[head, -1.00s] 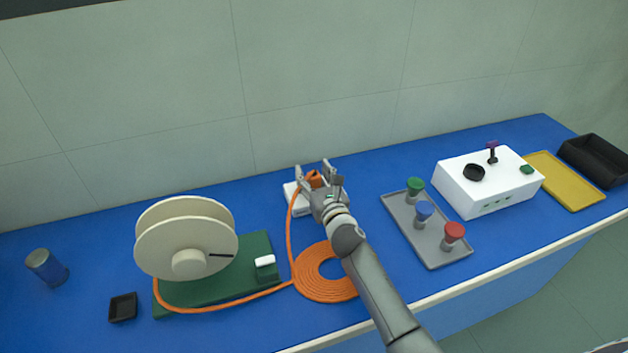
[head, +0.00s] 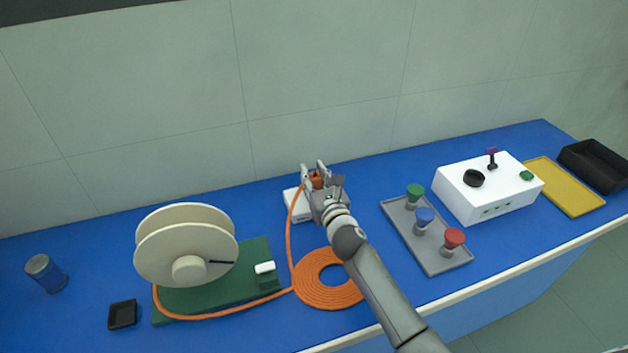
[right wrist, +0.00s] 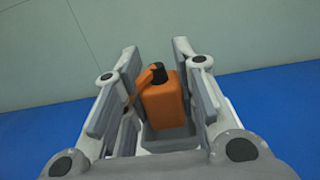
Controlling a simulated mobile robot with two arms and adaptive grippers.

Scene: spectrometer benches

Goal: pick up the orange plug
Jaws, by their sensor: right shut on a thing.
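The orange plug (head: 316,180) sits at the white block (head: 294,206) near the back of the blue bench. It also shows in the right wrist view (right wrist: 163,104), upright, with a black piece on top and its lower end in a grey recess. My right gripper (head: 314,174) is around the plug with a finger on each side, shut on it. The orange cable (head: 290,232) runs from the plug down to a flat coil (head: 312,291) on the bench. My arm covers part of the coil and the white block. My left gripper is not in view.
A cream reel (head: 172,258) on a green base (head: 255,251) stands left. A grey tray (head: 435,262) with green, blue and red knobs lies right of my arm. Beyond are a white box (head: 478,206), yellow tray (head: 570,200) and black bin (head: 590,150). A wall closes the back.

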